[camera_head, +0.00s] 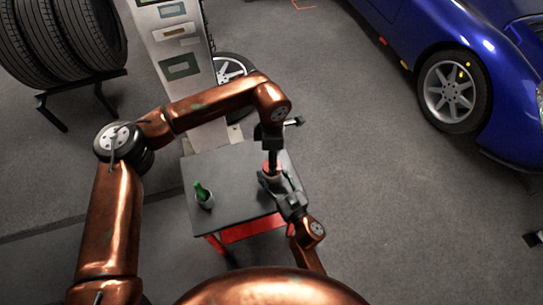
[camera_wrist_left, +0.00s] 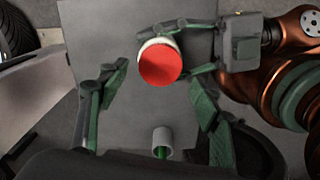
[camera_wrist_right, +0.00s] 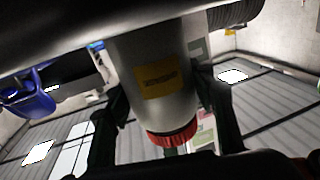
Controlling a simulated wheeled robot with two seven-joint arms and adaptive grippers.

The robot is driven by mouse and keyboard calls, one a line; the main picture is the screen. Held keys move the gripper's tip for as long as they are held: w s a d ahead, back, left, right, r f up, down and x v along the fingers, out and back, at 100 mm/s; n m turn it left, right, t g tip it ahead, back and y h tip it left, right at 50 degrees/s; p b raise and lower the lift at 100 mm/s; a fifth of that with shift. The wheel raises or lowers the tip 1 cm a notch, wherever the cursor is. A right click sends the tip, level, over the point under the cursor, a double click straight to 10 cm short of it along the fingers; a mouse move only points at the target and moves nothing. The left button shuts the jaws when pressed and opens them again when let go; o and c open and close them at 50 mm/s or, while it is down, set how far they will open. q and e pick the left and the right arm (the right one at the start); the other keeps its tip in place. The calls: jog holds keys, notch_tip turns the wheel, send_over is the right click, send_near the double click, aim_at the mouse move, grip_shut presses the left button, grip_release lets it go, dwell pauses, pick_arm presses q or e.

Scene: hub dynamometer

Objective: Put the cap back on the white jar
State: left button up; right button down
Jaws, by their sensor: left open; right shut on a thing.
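The white jar (camera_wrist_right: 160,70) has a yellow label and shows upside down in the right wrist view. The red cap (camera_wrist_left: 160,65) sits on the jar's mouth, its ribbed edge (camera_wrist_right: 172,135) also showing in the right wrist view; how tightly it sits cannot be told. My right gripper (camera_head: 277,182) is shut around the jar's side, over the right part of the table. My left gripper (camera_head: 272,154) points down from above, open, with its fingers apart on either side of the cap in the left wrist view. In the head view the jar is mostly hidden by my grippers.
A tall panel (camera_head: 180,45) stands behind. Tyres (camera_head: 65,35) are at left, a blue car (camera_head: 455,50) at right.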

pick_arm(q)
jog(key=r+n, duration=0.1)
jog(key=n, duration=0.2)
jog(key=shift+r+n, duration=0.3)
jog(key=shift+r, duration=0.05)
jog(key=r+n, duration=0.1)
jog(key=n, duration=0.3)
jog(key=shift+r, duration=0.35)
jog(key=shift+f, duration=4.05)
jog(key=shift+c, duration=0.2)
jog(key=c, duration=1.2)
jog(key=shift+o, duration=0.2)
